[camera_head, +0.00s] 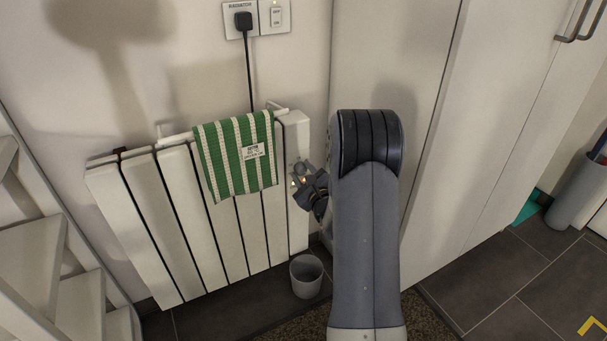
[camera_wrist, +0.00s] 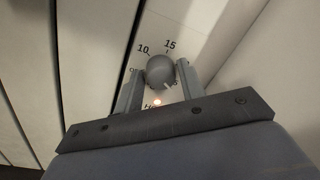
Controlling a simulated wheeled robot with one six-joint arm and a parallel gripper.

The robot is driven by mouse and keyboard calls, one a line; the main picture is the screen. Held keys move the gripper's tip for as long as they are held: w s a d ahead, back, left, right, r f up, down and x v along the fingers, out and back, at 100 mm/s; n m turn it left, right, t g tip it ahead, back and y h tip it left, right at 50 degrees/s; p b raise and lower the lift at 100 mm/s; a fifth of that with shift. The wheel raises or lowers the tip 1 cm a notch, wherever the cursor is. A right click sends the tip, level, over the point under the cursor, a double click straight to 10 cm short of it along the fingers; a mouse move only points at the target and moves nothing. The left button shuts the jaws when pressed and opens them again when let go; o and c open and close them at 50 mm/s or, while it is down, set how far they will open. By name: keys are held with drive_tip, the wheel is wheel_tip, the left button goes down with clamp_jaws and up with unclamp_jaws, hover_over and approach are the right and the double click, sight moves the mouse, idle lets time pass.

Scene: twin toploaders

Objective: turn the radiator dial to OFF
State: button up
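The radiator dial (camera_wrist: 160,70) is a round grey knob on the radiator's white end panel, and it also shows in the head view (camera_head: 300,168). The numbers 10 and 15 are printed above it; marks at its left and right are partly hidden. A pale pointer mark on the knob faces the lower right. My gripper (camera_wrist: 161,75) has its fingers apart, one on each side of the knob; I cannot tell whether they touch it. In the head view my gripper (camera_head: 309,184) is at the panel, partly hidden by my arm.
A green-striped towel (camera_head: 237,155) hangs over the white radiator (camera_head: 180,200). A grey bin (camera_head: 306,276) stands below on the floor. A tall white cabinet (camera_head: 440,120) is close on the right. A plug (camera_head: 243,21) sits in the wall socket.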

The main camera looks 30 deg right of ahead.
drive_tip(key=c, duration=0.6)
drive_tip(key=shift+c, duration=0.2)
